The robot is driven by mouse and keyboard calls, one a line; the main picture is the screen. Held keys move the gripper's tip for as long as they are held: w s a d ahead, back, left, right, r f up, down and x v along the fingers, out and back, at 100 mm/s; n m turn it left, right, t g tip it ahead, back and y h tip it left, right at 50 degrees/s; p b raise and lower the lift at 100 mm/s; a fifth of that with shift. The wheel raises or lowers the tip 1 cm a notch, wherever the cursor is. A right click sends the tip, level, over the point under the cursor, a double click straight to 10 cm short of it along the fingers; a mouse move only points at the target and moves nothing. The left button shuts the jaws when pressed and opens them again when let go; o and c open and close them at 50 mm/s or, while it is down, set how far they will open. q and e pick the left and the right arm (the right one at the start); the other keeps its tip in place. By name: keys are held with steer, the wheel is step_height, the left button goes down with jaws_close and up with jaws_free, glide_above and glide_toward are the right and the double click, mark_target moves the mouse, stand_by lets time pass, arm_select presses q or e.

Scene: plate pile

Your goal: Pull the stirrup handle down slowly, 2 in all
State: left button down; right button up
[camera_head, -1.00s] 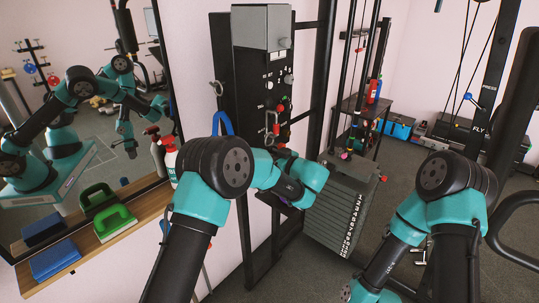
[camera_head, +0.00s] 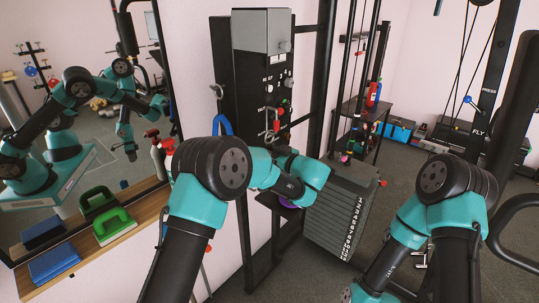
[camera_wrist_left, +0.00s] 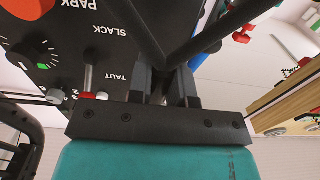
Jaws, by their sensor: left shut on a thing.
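In the left wrist view, two dark straight bars spread in a V from between my left gripper's fingers (camera_wrist_left: 165,92); they look like the sides of the stirrup handle (camera_wrist_left: 212,38). My left gripper is shut on it at the narrow end of the V. The handle's full shape does not show. In the head view my left forearm reaches in front of the black control panel (camera_head: 250,90), and the arm hides its fingers and the handle. My right arm bends down to the bottom edge; its gripper is out of view.
A ribbed grey weight stack (camera_head: 338,215) stands just right of my left wrist. The panel carries knobs and a red-topped clip (camera_head: 273,118). A wooden shelf (camera_head: 135,222) with green and blue blocks and a mirror (camera_head: 75,60) are at left.

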arm_select(q)
steer(key=shift+r, duration=0.95)
steer(key=shift+r, duration=1.3)
steer(key=shift+r, duration=1.05)
